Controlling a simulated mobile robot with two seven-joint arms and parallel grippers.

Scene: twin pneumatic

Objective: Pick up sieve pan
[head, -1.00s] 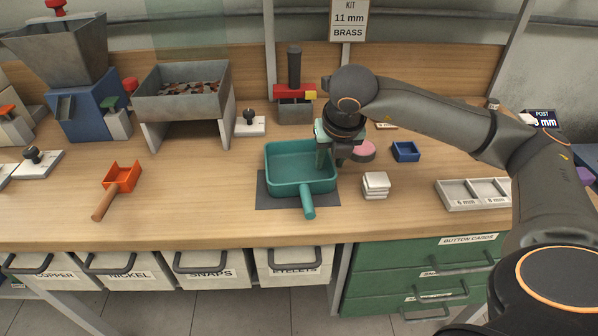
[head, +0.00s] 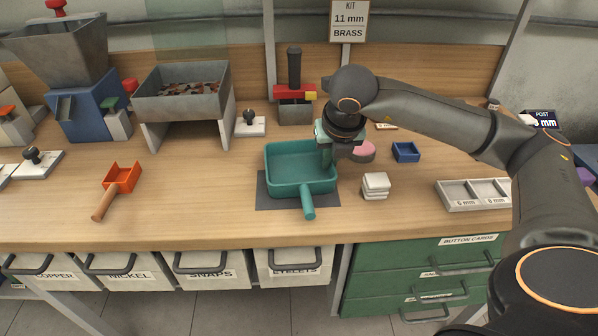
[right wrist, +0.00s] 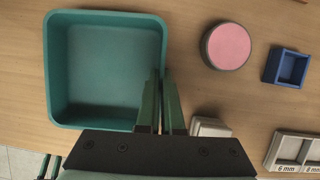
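The sieve pan (head: 298,155) is a teal, square, empty pan with a round handle pointing toward the front edge. It sits over a dark grey mat (head: 266,195) on the bench. My right gripper (head: 327,160) is at the pan's right wall, pointing down. In the right wrist view the pan (right wrist: 105,65) is at left, and the fingers of my right gripper (right wrist: 161,90) are close together, one on each side of its right wall. They look shut on that wall. The handle is hidden in that view.
A pink-topped round pad (head: 363,151) and a blue box (head: 405,152) are right of the pan. White blocks (head: 376,185) stand front right, near a two-compartment tray (head: 474,194). An orange scoop (head: 121,178) lies left. The bench between scoop and pan is clear.

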